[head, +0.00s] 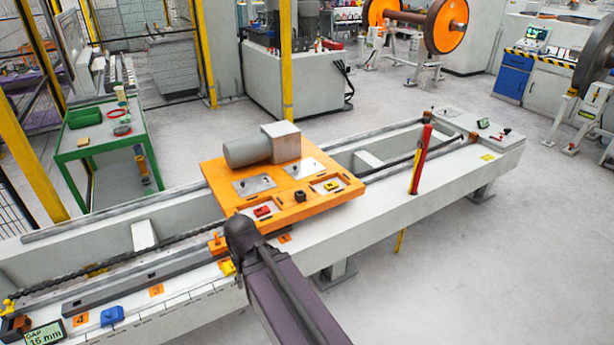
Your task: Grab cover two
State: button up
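No cover with a readable "two" shows in the head view. Small coloured pieces that may be covers are a blue one (112,316) on the front ledge of the long grey bed, a yellow one (226,268) beside my arm, and a red one (262,211) and a yellow one (332,186) on the orange carriage (318,212). Orange tags with dark marks, seemingly 4 (82,320) and 3 (156,290), lie along the ledge. My dark arm rises from the bottom and ends in a rounded joint at the carriage's front corner. My gripper cannot be made out.
The carriage bears a grey motor (247,151) and sits on the bed's rails. A red and yellow post (420,160) stands at the bed's front edge. A display reading 15 mm (45,335) is at lower left. A green table (100,130) stands behind.

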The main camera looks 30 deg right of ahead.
aim_at(299, 170)
jog(key=k, duration=0.65)
jog(key=z, duration=0.4)
jog(key=i, duration=0.45)
jog(key=z, duration=0.55)
jog(key=i, duration=1.5)
jog(key=u, duration=0.6)
jog(key=i, duration=0.45)
jog(key=u, duration=0.25)
